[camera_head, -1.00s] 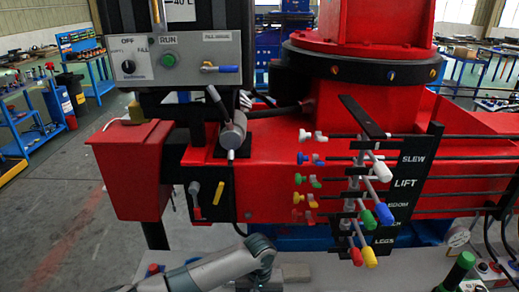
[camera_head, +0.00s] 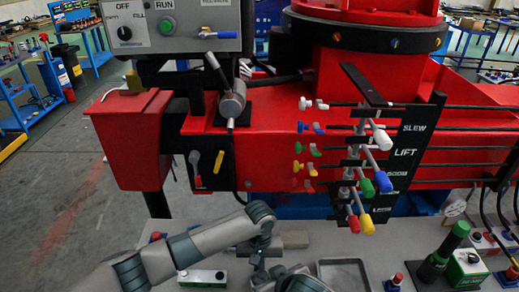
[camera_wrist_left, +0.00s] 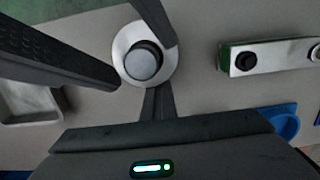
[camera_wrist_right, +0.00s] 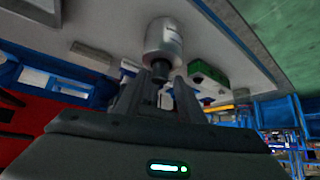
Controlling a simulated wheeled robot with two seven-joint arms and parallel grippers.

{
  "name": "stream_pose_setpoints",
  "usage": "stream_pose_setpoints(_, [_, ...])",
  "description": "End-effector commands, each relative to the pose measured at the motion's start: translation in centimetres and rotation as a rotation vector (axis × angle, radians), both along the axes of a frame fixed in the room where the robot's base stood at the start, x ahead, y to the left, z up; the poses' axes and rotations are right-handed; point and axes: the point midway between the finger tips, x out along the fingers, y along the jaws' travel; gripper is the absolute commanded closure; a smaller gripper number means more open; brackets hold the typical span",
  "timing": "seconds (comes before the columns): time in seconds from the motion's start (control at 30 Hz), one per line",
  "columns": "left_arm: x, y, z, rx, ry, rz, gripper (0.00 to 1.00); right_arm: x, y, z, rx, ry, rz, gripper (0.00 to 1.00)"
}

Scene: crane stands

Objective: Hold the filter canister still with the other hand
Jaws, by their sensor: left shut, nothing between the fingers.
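The filter canister (camera_wrist_right: 164,42) is a pale cylinder with a label and a dark, narrower end. In the right wrist view the open fingers of my right gripper (camera_wrist_right: 158,84) stand on either side of that dark end, with no clear contact. In the left wrist view the canister (camera_wrist_left: 145,64) shows end-on as a pale ring with a grey centre. My left gripper (camera_wrist_left: 154,92) is shut and empty, its tips close to the ring's edge. Dark bars, probably my right fingers, cross beside the ring. In the head view I cannot make out the canister near my left arm.
A lever bank (camera_head: 365,180) on the red crane stands behind. A green-handled device (camera_head: 440,255) is farther right on the grey bench.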

Motion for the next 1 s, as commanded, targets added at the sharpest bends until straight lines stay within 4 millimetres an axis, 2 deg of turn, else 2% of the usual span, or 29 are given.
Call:
stream_pose_setpoints(0.03, [-0.43, -0.19, -0.48, -0.002, 0.007, -0.002, 1.00, 0.24, 0.15, -0.43, 0.001, 0.000, -0.001, 0.64])
stream_pose_setpoints(0.2, [-0.43, -0.19, -0.48, -0.002, 0.007, -0.002, 1.00, 0.74, 0.42, -1.09, 0.001, 0.001, -0.002, 0.64])
stream_pose_setpoints(0.57, [-0.42, -0.19, -0.47, -0.002, 0.007, -0.002, 1.00, 0.87, 0.48, -1.25, 0.002, 0.000, 0.000, 0.64])
stream_pose_setpoints(0.7, [-0.42, -0.19, -0.46, -0.002, 0.007, -0.002, 1.00, 0.87, 0.48, -1.25, 0.001, 0.001, 0.000, 0.95])
stream_pose_setpoints(0.73, [-0.42, -0.19, -0.46, -0.002, 0.007, -0.002, 1.00, 0.87, 0.48, -1.25, 0.001, 0.001, 0.000, 1.00])
stream_pose_setpoints(1.0, [-0.40, -0.17, -0.46, -0.002, 0.006, -0.002, 1.00, 0.87, 0.50, -0.97, 0.002, 0.000, 0.000, 1.00])
